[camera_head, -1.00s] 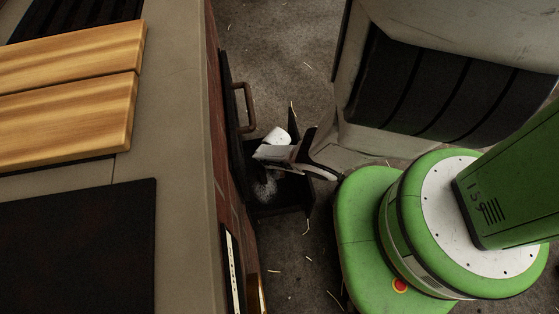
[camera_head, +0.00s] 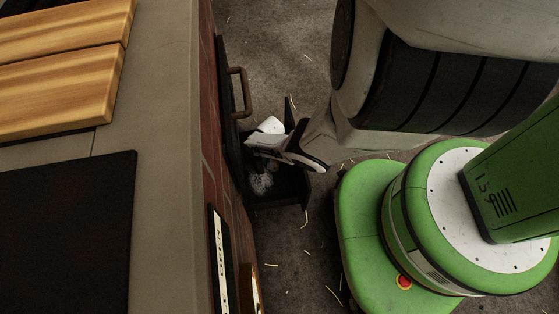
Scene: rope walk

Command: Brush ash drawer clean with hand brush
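The ash drawer (camera_head: 283,201) is a dark open box pulled out from the brick front of the stove, low near the floor. A patch of pale grey ash (camera_head: 262,183) lies inside it. My gripper (camera_head: 262,146) is over the drawer, reaching in from the right. A white object (camera_head: 271,125) shows at the gripper's far side; I cannot tell whether it is part of the hand brush. The brush's bristles are not clearly visible. The fingers are small and partly hidden, so their opening cannot be made out.
The counter (camera_head: 165,130) with wooden boards (camera_head: 62,88) and a dark plate (camera_head: 66,225) fills the left. Straw bits lie on the floor (camera_head: 300,265).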

